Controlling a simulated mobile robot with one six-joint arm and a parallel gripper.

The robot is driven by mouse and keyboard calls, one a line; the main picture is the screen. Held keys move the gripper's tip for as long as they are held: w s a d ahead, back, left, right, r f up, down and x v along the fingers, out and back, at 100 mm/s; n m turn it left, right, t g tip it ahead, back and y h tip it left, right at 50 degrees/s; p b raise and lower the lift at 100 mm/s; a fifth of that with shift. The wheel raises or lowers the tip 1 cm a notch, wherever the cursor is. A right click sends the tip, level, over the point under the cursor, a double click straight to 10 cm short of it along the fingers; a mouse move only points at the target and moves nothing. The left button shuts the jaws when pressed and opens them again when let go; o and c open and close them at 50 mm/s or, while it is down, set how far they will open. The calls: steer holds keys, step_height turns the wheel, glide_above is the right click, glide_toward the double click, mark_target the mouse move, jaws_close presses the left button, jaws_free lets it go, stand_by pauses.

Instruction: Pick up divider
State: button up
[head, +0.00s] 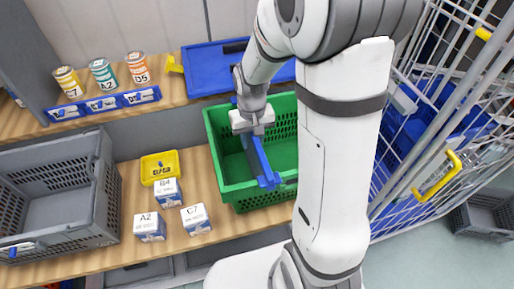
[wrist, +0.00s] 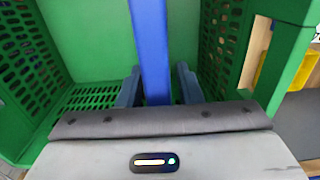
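The blue divider (head: 262,161) is inside the green tote (head: 213,153). In the wrist view the divider (wrist: 151,50) runs as an upright blue band from the top edge down between my two fingers. My gripper (head: 254,125) is over the tote at the divider's far part. In the wrist view my gripper (wrist: 158,88) has one dark finger close against each side of the divider and looks shut on it. The gripper's grey body hides the divider's lower part there.
A grey tote (head: 107,190), a yellow bin (head: 160,166) and several small boxes (head: 196,219) stand left of the green tote. Cans (head: 104,75) stand behind.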

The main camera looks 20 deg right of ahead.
jaws_close()
steer(key=shift+r, duration=0.1)
